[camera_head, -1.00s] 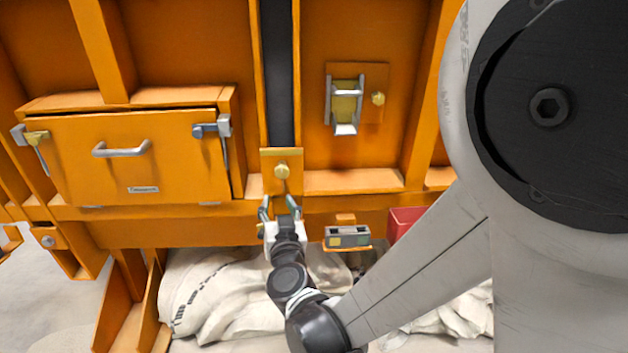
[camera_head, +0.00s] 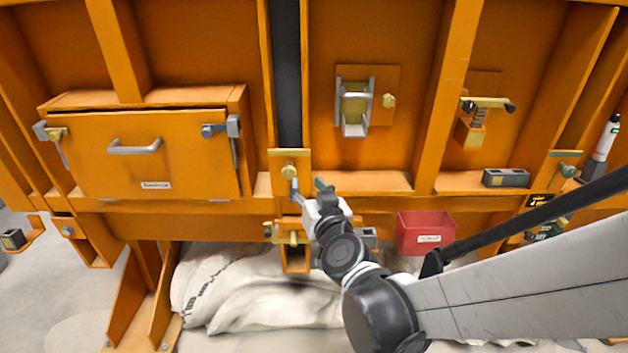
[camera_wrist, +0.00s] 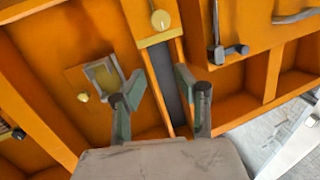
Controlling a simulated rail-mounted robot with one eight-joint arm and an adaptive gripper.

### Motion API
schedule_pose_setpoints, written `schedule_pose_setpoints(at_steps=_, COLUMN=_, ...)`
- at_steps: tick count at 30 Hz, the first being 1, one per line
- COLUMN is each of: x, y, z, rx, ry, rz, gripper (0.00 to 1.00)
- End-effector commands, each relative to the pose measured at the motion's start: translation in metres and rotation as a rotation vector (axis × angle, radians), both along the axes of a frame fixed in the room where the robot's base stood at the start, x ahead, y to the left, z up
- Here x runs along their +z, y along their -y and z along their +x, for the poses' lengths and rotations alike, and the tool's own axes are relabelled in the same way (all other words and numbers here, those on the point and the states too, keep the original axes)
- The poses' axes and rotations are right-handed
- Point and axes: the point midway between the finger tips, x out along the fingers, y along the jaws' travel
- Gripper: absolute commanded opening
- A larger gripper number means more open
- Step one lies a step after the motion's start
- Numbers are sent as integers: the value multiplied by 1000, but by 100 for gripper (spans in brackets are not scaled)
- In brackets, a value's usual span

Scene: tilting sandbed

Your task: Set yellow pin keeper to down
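A yellow pin keeper (camera_head: 57,134) sits at the upper left corner of the orange door box (camera_head: 90,165), against a grey bracket, with a thin grey piece hanging below. It stands about level, but its exact position is too small to tell. It is not in the wrist view. My gripper (camera_head: 308,187) is far to its right, just below a yellow plate with a round knob (camera_head: 289,171). In the wrist view my gripper (camera_wrist: 158,76) is open, with its fingers apart and nothing between them.
A handle (camera_head: 134,147) sticks out from the door. A bracketed latch (camera_head: 354,105), a spring lever (camera_head: 487,104) and a red bin (camera_head: 424,234) lie right. Ribs divide the wall.

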Motion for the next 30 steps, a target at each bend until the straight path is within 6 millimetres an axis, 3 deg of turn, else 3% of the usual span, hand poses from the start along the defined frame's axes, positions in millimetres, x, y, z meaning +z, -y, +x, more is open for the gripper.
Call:
schedule_pose_setpoints(at_steps=3, x=0, y=0, z=0, rx=0, ry=0, rz=0, gripper=30)
schedule_pose_setpoints(at_steps=8, x=0, y=-14, z=10, rx=36, ry=-14, rz=-39, gripper=8)
schedule_pose_setpoints(at_steps=10, x=-1, y=-33, z=22, rx=92, ry=-35, rz=-96, gripper=0)
schedule_pose_setpoints(at_steps=15, x=-18, y=-99, z=62, rx=304, ry=-134, rz=-338, gripper=0)
schedule_pose_setpoints(at_steps=21, x=-56, y=-149, z=93, rx=564, ry=-297, rz=-655, gripper=0)
schedule_pose_setpoints(at_steps=25, x=-79, y=-158, z=103, rx=713, ry=-423, rz=-847, gripper=0)
schedule_pose_setpoints(at_steps=30, x=-98, y=-151, z=107, rx=852, ry=-566, rz=-1025, gripper=0)
